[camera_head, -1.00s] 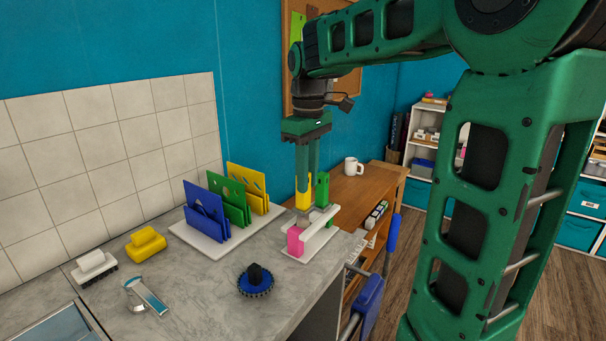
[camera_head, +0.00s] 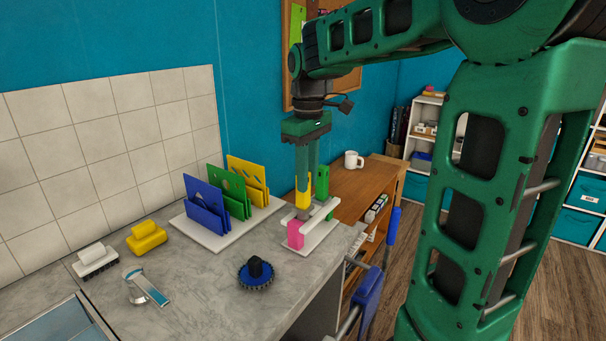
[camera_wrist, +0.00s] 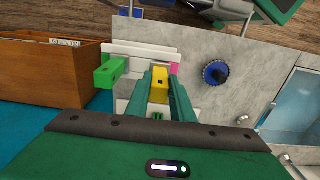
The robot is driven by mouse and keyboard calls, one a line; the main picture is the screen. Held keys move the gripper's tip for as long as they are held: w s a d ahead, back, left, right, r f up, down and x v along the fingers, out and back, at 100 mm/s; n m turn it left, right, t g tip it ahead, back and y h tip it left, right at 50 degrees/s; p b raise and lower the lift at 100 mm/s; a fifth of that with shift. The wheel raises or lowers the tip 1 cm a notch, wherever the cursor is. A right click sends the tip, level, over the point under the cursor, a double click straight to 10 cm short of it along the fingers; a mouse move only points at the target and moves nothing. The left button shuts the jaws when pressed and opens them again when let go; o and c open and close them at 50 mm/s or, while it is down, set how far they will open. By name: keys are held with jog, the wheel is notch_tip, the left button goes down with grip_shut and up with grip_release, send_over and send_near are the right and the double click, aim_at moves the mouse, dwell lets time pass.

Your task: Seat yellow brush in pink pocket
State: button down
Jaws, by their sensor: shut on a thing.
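My gripper (camera_head: 307,178) is shut on the yellow brush (camera_head: 303,193), which hangs upright with a grey lower end. It is over the white rack (camera_head: 320,238) at the counter's right end. The pink pocket (camera_head: 295,235) is at the rack's near end, in front of the brush. In the wrist view my gripper (camera_wrist: 162,76) holds the yellow brush (camera_wrist: 160,84) beside the pink pocket (camera_wrist: 174,68). The brush's lower end overlaps the rack's rails in the head view; I cannot tell whether it touches or sits inside anything.
A green block (camera_head: 322,182) stands at the rack's far end, close to my fingers. A white tray (camera_head: 215,243) with blue, green and yellow upright plates stands left.

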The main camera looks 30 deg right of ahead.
jog(key=shift+f, duration=0.9)
jog(key=shift+f, duration=0.15)
jog(key=c, duration=0.9)
grip_release()
jog(key=shift+r, duration=4.55)
jog(key=shift+f, duration=0.1)
jog(key=s+d+f+m, duration=0.1)
jog(key=s+f+m, duration=0.4)
jog(key=s+f, duration=0.4)
jog(key=s+d+f+m, duration=0.2)
jog(key=s+f+m, duration=0.4)
jog(key=s, duration=0.9)
notch_tip(320, 180, down, 3)
jog(key=shift+s+d+r, duration=0.1)
jog(key=shift+s+d, duration=0.2)
